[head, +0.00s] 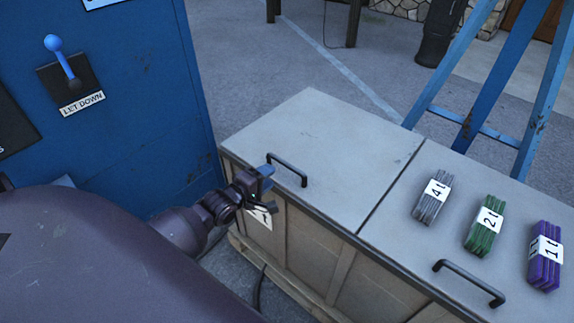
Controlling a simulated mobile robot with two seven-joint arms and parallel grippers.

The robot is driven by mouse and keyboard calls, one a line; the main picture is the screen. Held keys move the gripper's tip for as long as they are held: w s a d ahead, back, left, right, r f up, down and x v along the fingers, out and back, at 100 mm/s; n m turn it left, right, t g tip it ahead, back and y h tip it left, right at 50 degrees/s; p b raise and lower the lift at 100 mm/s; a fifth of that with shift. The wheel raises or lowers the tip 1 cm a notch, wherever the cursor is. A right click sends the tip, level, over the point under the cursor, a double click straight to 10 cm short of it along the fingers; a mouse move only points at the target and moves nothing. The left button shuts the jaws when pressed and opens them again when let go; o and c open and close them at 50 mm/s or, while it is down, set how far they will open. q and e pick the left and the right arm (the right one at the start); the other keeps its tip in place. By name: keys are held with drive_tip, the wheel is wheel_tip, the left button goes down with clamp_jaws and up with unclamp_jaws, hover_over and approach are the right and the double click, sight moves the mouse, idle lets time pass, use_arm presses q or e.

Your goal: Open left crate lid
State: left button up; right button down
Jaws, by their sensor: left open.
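The left crate lid (318,140) is a flat grey panel and lies shut on the wooden crate (305,258). Its black bar handle (287,169) stands near the lid's front left edge. My left gripper (265,178) is open, at the crate's front left edge, just left of the handle in the picture. I cannot tell whether it touches the handle. My left arm covers part of the crate's front and a white label there. My right gripper is not in view.
The right lid (400,245) is shut, with its own black handle (469,282). Grey (432,197), green (483,225) and purple (544,255) bundles lie on it. A blue panel with a blue lever (62,60) stands left. Blue posts (487,75) rise behind the right lid.

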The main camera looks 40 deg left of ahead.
sight(285, 166)
use_arm(q)
drive_tip(key=b+x, duration=0.1)
drive_tip(key=x, duration=0.7)
drive_tip(key=shift+w+f, duration=0.15)
drive_tip(key=shift+w, duration=0.25)
drive_tip(key=shift+c, duration=0.4)
clamp_jaws()
